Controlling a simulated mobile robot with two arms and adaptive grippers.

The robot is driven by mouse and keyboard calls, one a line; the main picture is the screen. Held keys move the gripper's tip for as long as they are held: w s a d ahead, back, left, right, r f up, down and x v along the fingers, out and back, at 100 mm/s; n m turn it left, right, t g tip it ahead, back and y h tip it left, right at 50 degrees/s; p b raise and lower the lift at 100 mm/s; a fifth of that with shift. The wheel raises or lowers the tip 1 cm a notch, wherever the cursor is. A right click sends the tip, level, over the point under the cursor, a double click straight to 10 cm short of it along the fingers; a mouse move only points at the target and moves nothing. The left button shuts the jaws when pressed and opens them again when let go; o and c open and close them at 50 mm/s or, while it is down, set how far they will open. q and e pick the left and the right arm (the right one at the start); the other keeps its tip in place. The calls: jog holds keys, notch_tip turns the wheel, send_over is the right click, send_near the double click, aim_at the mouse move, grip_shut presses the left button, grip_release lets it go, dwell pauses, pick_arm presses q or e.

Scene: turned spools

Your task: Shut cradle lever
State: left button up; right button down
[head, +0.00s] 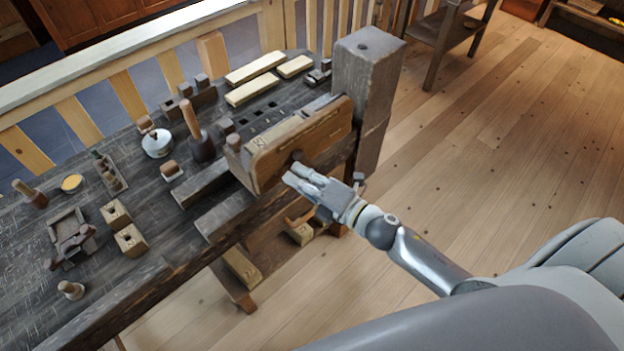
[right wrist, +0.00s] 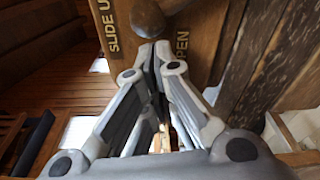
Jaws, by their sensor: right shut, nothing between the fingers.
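A wooden front board (head: 318,139) stands at the right end of the dark workbench, beside a thick grey post. A dark round knob (head: 297,155) sticks out of the board; it also shows in the right wrist view (right wrist: 147,18). The board (right wrist: 205,22) carries lettering there, "SLIDE U…" and "…PEN", partly hidden by my fingers. I cannot tell which part is the cradle lever. My right gripper (head: 293,175) is shut and empty, its fingertips (right wrist: 155,50) just below the knob; I cannot tell whether they touch it. My left gripper is not in view.
The grey post (head: 365,85) rises right of the board. On the workbench (head: 150,205) stand a mallet (head: 198,135), a round white-topped pot (head: 157,143), several wooden blocks and pale strips (head: 255,68). A railing runs behind.

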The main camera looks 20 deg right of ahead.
aim_at(318, 126)
jog(key=shift+x, duration=1.05)
jog(key=shift+r, duration=0.1)
jog(key=shift+d+r+m+p, duration=0.25)
jog(key=shift+d+m+p, duration=0.05)
jog(key=shift+m+p, duration=0.1)
jog(key=shift+r, duration=0.1)
jog(key=shift+w+d+r+m, duration=0.2)
jog(key=shift+d+r+m, duration=0.3)
jog(key=shift+m, duration=0.1)
jog(key=d+m, duration=0.2)
jog(key=w+d+r+m+t+p, duration=0.1)
jog(key=d+m, duration=0.1)
jog(key=w+d+r+m, duration=0.1)
jog(key=d+m, duration=0.1)
jog(key=m, duration=0.1)
jog(key=shift+w+d+r, duration=0.1)
jog(key=shift+w+d, duration=0.05)
jog(key=shift+w+d+m+t, duration=0.2)
jog(key=shift+w+d+m, duration=0.1)
jog(key=shift+d+m, duration=0.6)
jog(key=shift+w+d+m+t, duration=0.25)
jog(key=shift+d+m, duration=0.45)
jog(key=shift+m, duration=0.4)
jog(key=shift+f, duration=0.2)
